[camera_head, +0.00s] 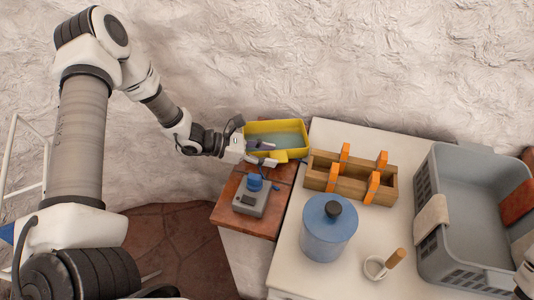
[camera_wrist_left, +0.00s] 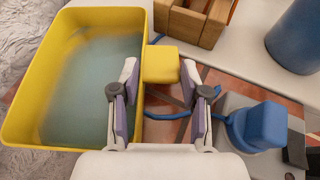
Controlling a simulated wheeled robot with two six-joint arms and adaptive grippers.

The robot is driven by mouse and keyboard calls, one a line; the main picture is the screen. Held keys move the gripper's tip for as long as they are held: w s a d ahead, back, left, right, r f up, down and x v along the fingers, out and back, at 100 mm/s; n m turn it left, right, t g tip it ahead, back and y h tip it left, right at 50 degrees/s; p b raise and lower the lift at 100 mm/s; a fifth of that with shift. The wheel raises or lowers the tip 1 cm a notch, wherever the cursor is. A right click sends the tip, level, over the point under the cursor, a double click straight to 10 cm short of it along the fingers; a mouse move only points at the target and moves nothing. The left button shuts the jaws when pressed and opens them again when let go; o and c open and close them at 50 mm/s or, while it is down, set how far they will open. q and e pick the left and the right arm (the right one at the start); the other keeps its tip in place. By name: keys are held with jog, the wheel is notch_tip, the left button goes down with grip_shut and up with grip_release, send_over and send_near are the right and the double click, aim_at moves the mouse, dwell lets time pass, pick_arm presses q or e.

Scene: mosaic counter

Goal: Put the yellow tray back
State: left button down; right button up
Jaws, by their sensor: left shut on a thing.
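The yellow tray (camera_head: 299,141) is at the back of the wooden surface, close to the rough wall, with a grey-blue inside. In the left wrist view the tray (camera_wrist_left: 20,110) fills the left side, and its yellow tab (camera_wrist_left: 160,64) sits between my fingertips. My left gripper (camera_head: 262,148) is shut on that tab; it also shows in the left wrist view (camera_wrist_left: 161,80). I cannot tell whether the tray's base rests on anything.
A grey device with a blue knob (camera_head: 250,199) stands on the wooden surface (camera_head: 226,216) in front of the tray.

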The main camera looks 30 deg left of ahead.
pick_arm(q)
jog(key=shift+f, duration=0.15)
jog(key=c, duration=0.6)
grip_release()
jog(key=shift+r, duration=0.2)
jog(key=p+v, duration=0.1)
jog(key=v, duration=0.4)
jog(key=shift+a+r, duration=0.1)
jog(key=shift+r, duration=0.15)
jog(key=p+v, duration=0.5)
jog(key=v, duration=0.1)
jog(key=shift+s+a, duration=0.3)
jog(key=shift+f, duration=0.1)
